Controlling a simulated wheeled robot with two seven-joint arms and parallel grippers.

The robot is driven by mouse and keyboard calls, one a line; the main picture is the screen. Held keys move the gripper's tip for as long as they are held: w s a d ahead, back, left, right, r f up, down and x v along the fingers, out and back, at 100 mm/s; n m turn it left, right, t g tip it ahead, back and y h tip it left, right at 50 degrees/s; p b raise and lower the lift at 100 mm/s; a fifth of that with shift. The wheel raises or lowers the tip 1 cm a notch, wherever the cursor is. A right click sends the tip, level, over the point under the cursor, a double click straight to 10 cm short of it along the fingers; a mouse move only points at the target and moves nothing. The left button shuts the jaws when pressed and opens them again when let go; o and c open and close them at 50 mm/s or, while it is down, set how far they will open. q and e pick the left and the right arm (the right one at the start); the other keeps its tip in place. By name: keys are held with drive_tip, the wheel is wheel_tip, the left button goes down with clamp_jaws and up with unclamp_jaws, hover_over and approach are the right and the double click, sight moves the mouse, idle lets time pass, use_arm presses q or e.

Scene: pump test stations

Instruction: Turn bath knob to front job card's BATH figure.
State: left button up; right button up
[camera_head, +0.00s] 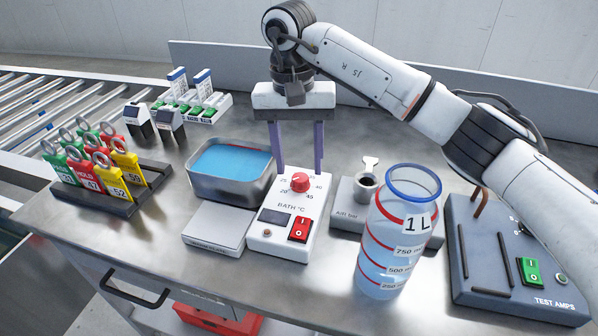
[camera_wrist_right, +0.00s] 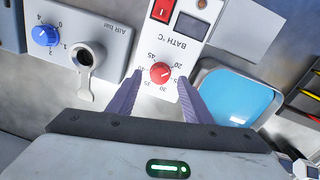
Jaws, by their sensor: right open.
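The red bath knob (camera_head: 300,182) sits on the white BATH °C box (camera_head: 262,238), inside a dial of printed numbers; I cannot tell its pointer setting. My right gripper (camera_head: 298,166) points down with its two purple fingers apart, just behind the knob. In the right wrist view the knob (camera_wrist_right: 160,72) shows between the fingertips (camera_wrist_right: 160,78), with a gap on each side, and nothing is held. Two upright white cards with blue tops, a left one (camera_head: 178,82) and a right one (camera_head: 202,84), stand at the back; their print is too small to read. My left gripper is out of view.
A metal basin (camera_head: 205,188) of blue water stands left of the box. A tag rack (camera_head: 125,207) is farther left. Right of the box are the AIR box (camera_head: 345,222), a 1L jug (camera_head: 385,262) and the TEST AMPS box (camera_head: 475,270). The blue knob (camera_wrist_right: 45,35) is on the AIR box.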

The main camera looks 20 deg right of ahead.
sight(300, 178)
drive_tip(key=shift+f, duration=1.55)
drive_tip(key=shift+c, duration=0.5)
drive_tip(key=c, duration=1)
drive_tip(key=shift+o, duration=0.2)
